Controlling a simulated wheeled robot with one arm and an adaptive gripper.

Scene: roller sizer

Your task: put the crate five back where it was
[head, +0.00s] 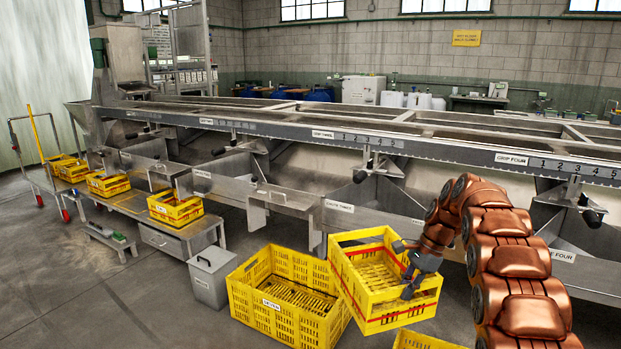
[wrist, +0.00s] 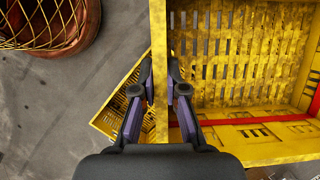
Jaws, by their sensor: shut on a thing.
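My gripper (head: 418,276) is shut on the right-hand wall of a yellow crate (head: 372,314) with a red band. The crate is empty and hangs slightly tilted in front of the machine, right of a large yellow crate (head: 262,312) on the floor. No number is readable on the held crate, so I cannot tell if it is crate five. In the wrist view my gripper (wrist: 160,78) pinches the crate's wall (wrist: 265,148) between both fingers. Part of another yellow crate (wrist: 112,118) shows below, at left.
A long metal sizer (head: 290,118) with chutes runs across behind. A low bench (head: 178,236) at left bears yellow crates. A grey lidded bin (head: 212,280) stands left of the large crate. Another yellow crate (head: 425,341) shows at the bottom edge. Floor at lower left is clear.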

